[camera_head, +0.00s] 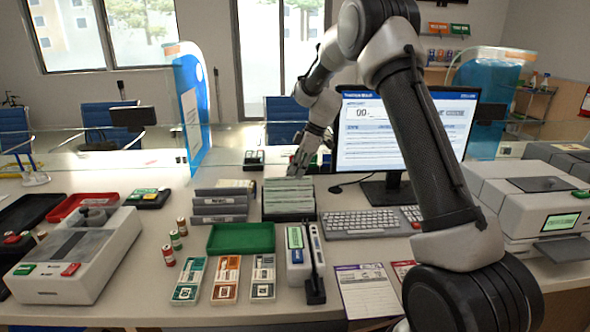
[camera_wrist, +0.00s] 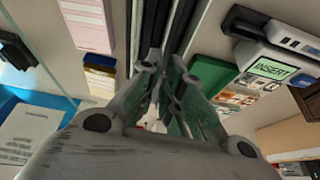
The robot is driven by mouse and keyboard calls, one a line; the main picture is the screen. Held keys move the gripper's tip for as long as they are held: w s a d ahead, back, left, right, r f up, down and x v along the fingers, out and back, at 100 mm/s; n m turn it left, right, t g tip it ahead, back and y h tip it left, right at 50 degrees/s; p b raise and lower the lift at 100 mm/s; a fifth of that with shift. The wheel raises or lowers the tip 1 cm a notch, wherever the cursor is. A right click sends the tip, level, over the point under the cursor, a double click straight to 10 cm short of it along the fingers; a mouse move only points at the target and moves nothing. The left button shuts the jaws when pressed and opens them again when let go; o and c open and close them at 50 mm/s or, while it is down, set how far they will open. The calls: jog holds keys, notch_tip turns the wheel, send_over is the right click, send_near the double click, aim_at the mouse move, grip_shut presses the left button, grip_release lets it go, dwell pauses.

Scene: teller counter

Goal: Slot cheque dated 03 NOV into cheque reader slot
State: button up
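My gripper (camera_head: 297,168) points down at the back of the counter, just above or at the dark file rack (camera_head: 289,213) that holds several upright greenish slips (camera_head: 288,191). In the wrist view my gripper (camera_wrist: 163,66) fills the middle, its two fingers close together in perspective; I cannot tell whether anything is between them. No 03 NOV date is legible, so I cannot pick out that cheque. The cheque reader (camera_head: 298,262), a small white device with a green screen, stands in front of the rack; its screen reads INSERT in the wrist view (camera_wrist: 274,69).
A green tray (camera_head: 241,238) lies left of the reader, with several printed cards (camera_head: 226,279) before it. Stacked grey binders (camera_head: 219,205) flank the rack on the left. The monitor (camera_head: 402,130) and keyboard (camera_head: 366,222) stand to the right. A large grey machine (camera_head: 75,256) sits at left.

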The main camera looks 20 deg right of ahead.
aim_at(288, 189)
jog(key=shift+f+n, duration=0.2)
jog(key=shift+n, duration=0.2)
jog(key=x, duration=0.7)
jog(key=shift+f, duration=0.25)
jog(key=shift+a, duration=0.1)
grip_shut()
jog(key=shift+r, duration=0.15)
notch_tip(288, 189, up, 11)
dwell(1.3)
jog(key=shift+r, duration=0.1)
